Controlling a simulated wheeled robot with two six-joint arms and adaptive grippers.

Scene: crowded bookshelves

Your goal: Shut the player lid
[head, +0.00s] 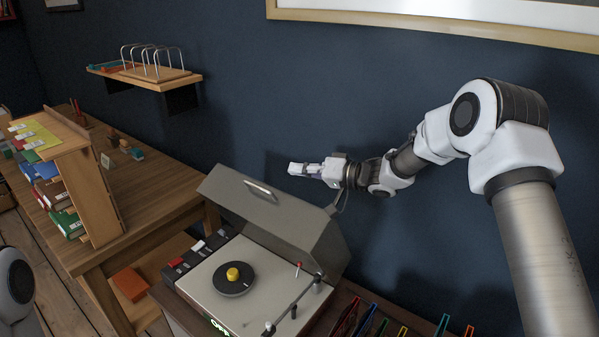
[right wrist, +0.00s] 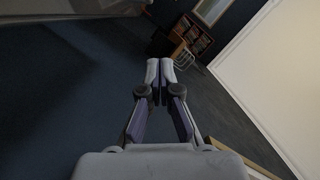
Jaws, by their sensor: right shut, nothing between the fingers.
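The record player (head: 205,291) stands on a cabinet at the bottom middle of the head view. Its grey lid (head: 275,219) is raised and leans back, with a metal handle (head: 260,188) near its upper edge. A dark disc with a yellow knob (head: 233,274) sits on the player's light deck. My right gripper (head: 298,169) is above and behind the lid, by the blue wall, pointing left. In the right wrist view its fingers (right wrist: 160,70) are together with nothing between them. I cannot tell whether it touches the lid. My left gripper is out of view.
A wooden table (head: 150,205) with a book rack (head: 95,200) stands to the left. A wall shelf (head: 185,80) with a wire rack hangs above it. Several colourful upright sleeves (head: 365,320) are right of the player. A picture frame (head: 430,22) hangs above my right arm.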

